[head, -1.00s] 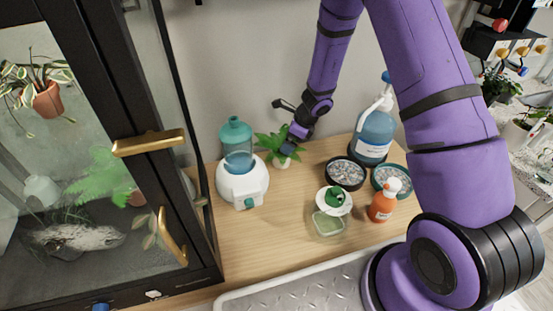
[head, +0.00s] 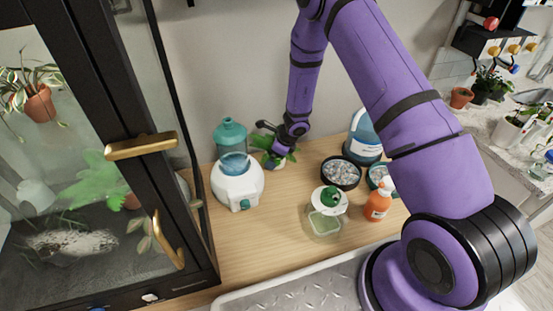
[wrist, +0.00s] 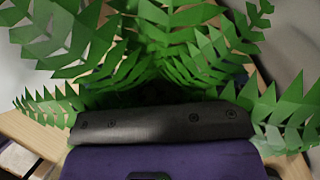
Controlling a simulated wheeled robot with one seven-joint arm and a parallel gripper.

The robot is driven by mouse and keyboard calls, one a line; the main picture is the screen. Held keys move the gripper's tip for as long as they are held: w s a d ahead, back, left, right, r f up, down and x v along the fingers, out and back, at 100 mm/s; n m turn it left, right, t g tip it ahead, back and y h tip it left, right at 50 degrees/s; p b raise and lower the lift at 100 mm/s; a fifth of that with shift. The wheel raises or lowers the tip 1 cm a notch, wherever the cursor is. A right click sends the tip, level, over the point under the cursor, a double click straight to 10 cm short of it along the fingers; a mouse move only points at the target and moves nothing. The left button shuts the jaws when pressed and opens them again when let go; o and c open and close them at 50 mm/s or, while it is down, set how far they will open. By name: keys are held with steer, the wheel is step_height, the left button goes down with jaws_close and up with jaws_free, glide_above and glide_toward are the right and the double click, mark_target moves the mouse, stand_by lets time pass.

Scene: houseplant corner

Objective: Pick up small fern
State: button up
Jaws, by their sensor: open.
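The small fern (head: 262,142) stands on the wooden counter against the wall, in a pale pot mostly hidden behind my gripper. My gripper (head: 277,160) is right at the plant in the head view, with green leaves showing to its left and right. In the wrist view the fern's fronds (wrist: 190,50) fill the upper picture and spread around the dark edge of my gripper. The gripper is open. Its fingertips and the pot are hidden by the leaves there, so I cannot tell whether they touch.
A white humidifier-like device with a teal bottle (head: 237,183) stands close left of the fern. A glass cabinet (head: 120,220) is at left.

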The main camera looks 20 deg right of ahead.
steer(key=shift+c, duration=0.5)
steer(key=c, duration=0.8)
steer(key=shift+c, duration=0.2)
steer(key=shift+r, duration=0.1)
